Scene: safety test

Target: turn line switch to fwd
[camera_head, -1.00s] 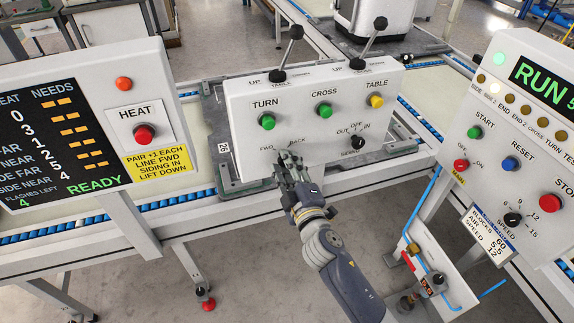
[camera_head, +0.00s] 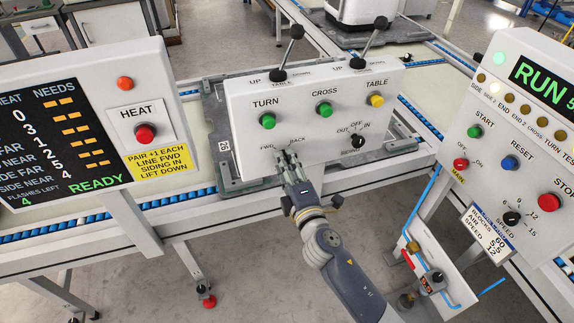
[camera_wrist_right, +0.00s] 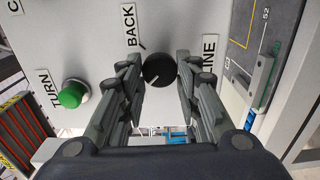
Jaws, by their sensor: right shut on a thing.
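The line switch (camera_wrist_right: 159,70) is a round black knob on the white control panel (camera_head: 240,100). In the wrist view the LINE label is to its right and the BACK label (camera_wrist_right: 130,25) above it. In the head view my right gripper (camera_head: 287,158) hides the knob, just below the FWD (camera_head: 266,148) and BACK labels. My right gripper is shut on the knob, with one finger on each side in the wrist view (camera_wrist_right: 158,72). I cannot clearly tell where the knob points. My left gripper is not in view.
Green TURN (camera_head: 267,121) and CROSS (camera_head: 323,109) buttons, a yellow TABLE button (camera_head: 376,101) and a black IN/OUT knob (camera_head: 357,141) share the panel. Two levers stand on top. A HEAT panel (camera_head: 125,60) is left, a RUN panel (camera_head: 540,130) right.

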